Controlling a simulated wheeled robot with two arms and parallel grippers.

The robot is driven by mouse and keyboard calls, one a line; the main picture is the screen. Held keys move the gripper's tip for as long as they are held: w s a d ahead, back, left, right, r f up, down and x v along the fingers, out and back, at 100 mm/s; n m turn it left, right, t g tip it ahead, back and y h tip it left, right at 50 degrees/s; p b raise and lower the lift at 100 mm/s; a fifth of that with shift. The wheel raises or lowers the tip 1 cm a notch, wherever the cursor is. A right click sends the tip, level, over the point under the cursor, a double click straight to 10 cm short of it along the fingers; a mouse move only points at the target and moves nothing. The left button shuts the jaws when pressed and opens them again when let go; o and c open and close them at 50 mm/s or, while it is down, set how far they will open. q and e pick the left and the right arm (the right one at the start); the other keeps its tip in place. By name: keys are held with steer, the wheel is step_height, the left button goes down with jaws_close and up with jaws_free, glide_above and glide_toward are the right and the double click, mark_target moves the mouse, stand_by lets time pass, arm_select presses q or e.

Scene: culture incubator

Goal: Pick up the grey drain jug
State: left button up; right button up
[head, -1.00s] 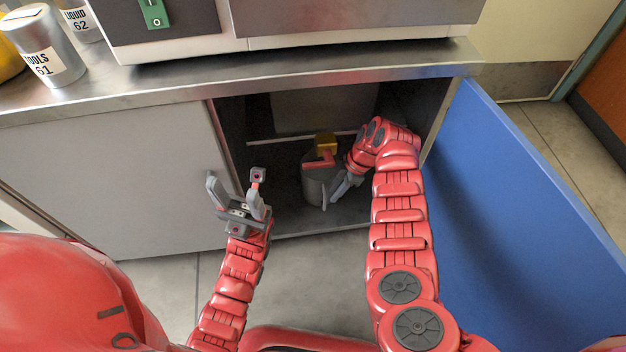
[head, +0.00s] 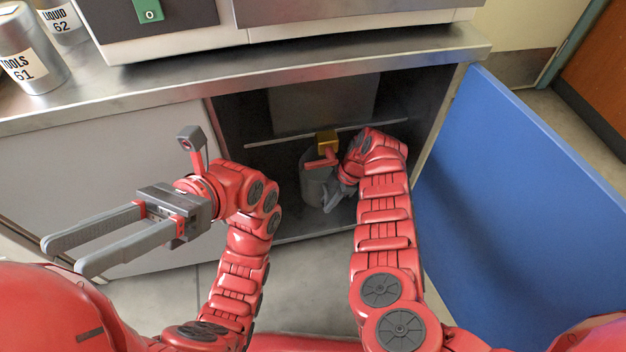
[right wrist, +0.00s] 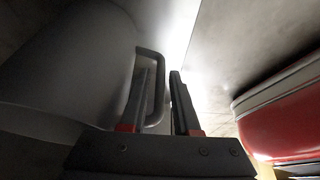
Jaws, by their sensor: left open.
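The grey drain jug (head: 314,186) stands upright on the floor of the open cabinet. My right gripper (head: 334,199) is at its right side, partly hidden by my own arm in the head view. In the right wrist view the jug (right wrist: 70,65) fills the left side, with its handle (right wrist: 159,88) towards my fingers. My right gripper (right wrist: 160,85) has its fingers apart, one inside the handle loop and one outside, with a gap showing beside the handle. My left gripper (head: 62,257) is open and empty, pointing left in front of the closed grey cabinet door.
A red part (head: 322,161) and a yellow block (head: 326,142) sit just above the jug. The blue door (head: 520,190) stands open at the right. The steel counter (head: 230,97) overhangs the cabinet. Labelled canisters (head: 30,60) stand on the counter at the left.

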steer(key=shift+f, duration=0.15)
jaws_close()
stand_by(1.4)
